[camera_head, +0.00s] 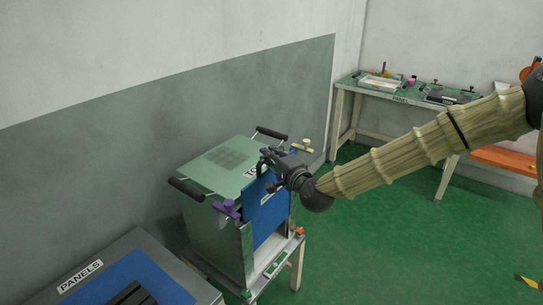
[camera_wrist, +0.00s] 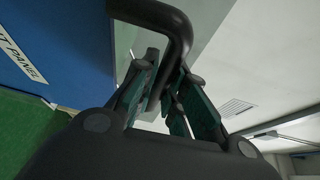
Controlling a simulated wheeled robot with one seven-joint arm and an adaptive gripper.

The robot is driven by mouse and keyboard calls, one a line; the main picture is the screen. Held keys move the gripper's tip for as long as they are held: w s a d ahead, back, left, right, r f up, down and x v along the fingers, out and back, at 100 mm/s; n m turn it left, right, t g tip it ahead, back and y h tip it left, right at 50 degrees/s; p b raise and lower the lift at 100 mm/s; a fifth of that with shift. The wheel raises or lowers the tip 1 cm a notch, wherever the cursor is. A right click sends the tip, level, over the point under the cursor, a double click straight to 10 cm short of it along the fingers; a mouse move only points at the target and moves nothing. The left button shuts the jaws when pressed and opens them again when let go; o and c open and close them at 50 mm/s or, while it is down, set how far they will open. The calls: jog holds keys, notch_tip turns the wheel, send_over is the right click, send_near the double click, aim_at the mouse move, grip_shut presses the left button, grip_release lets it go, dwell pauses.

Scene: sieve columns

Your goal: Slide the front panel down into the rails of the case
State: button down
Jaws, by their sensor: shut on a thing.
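The blue front panel (camera_head: 268,222) is upright at the open front of the green case (camera_head: 213,240). Its lower edge is above the case's bottom, and a pale gap shows beneath it. The near front rail (camera_head: 246,255) runs beside the panel's left edge; whether the panel's edges sit inside the rails I cannot tell. My gripper (camera_head: 268,162) is shut on the black handle at the panel's top. In the wrist view the handle (camera_wrist: 150,12) passes between my fingers (camera_wrist: 172,90), and the blue panel (camera_wrist: 60,40) with its white label is at the left.
A purple knob (camera_head: 228,208) and a pale knob (camera_head: 302,147) flank the case front. Black bars (camera_head: 186,189) stick out from the case top. A table marked PANELS (camera_head: 78,276) stands at lower left, a green bench (camera_head: 400,96) behind.

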jog(key=shift+f+b, duration=2.05)
jog(key=shift+f, duration=1.05)
dwell(0.4)
jog(key=c, duration=1.4)
grip_release()
jog(key=shift+s, duration=0.1)
jog(key=shift+f, duration=0.2)
jog(key=shift+s, duration=0.1)
send_near(271, 174)
jog(key=shift+s+d, duration=0.55)
